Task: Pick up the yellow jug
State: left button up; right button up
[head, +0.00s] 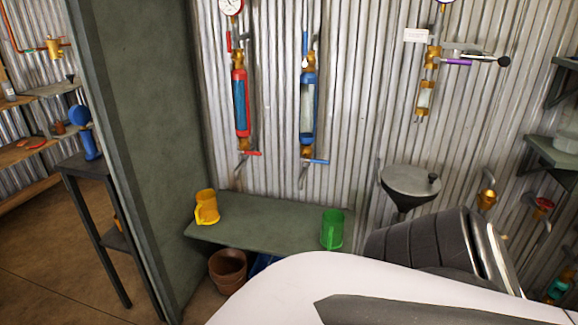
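The yellow jug (208,206) stands upright at the left end of a grey-green bench (262,222) against the corrugated wall. Its handle faces the lower left. A green jug (332,230) stands at the right end of the same bench. Both jugs are uncovered in the head view. Neither of my grippers shows in this view, so their opening and distance to the yellow jug are hidden.
A grey-green partition (140,150) rises left of the bench. Brown pots (228,270) sit below it. Red (241,102) and blue (308,105) cylinders hang above. A grey funnel (410,182) is to the right. The bench between the jugs is clear.

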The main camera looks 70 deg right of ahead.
aim_at(207, 212)
jog(key=z, duration=1.9)
